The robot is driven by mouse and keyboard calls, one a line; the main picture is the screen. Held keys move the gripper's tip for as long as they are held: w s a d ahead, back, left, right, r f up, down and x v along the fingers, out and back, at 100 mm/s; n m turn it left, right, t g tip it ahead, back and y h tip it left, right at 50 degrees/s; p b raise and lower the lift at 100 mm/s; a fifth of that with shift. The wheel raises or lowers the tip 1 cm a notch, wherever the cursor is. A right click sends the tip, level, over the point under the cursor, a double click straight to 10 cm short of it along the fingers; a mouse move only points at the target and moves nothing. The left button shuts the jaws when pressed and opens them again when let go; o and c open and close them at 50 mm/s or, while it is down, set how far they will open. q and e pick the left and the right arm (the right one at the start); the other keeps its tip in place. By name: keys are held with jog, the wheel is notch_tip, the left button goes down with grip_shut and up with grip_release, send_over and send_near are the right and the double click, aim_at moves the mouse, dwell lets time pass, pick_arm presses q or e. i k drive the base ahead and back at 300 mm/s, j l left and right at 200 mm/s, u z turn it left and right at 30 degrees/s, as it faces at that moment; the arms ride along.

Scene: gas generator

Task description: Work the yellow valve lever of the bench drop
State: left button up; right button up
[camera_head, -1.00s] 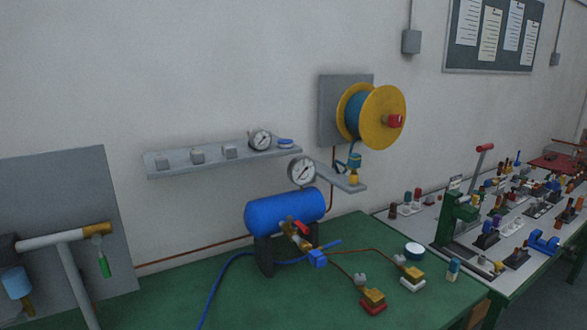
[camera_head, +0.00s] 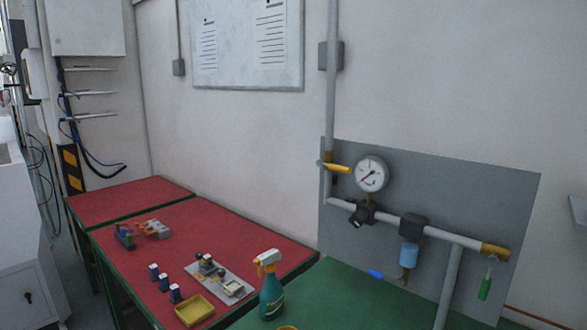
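A yellow valve lever (camera_head: 337,168) sits on the vertical grey pipe (camera_head: 331,90) at the left edge of a grey wall panel (camera_head: 430,215). The lever points right and slightly down, about level with a round white-faced gauge (camera_head: 371,174). Below the gauge, a horizontal pipe carries a dark regulator (camera_head: 363,213) and a filter with a blue bowl (camera_head: 410,255). The pipe ends in a brass fitting (camera_head: 495,250) with a green-handled part (camera_head: 485,288) hanging under it. Neither of my grippers shows in this view.
A green bench (camera_head: 345,295) lies under the panel. A spray bottle (camera_head: 270,285) stands at its left end. A red bench (camera_head: 200,235) to the left holds a yellow tray (camera_head: 194,310), small bottles and a fixture plate (camera_head: 220,278).

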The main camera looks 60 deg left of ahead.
aim_at(334, 167)
jog(key=u, duration=1.7)
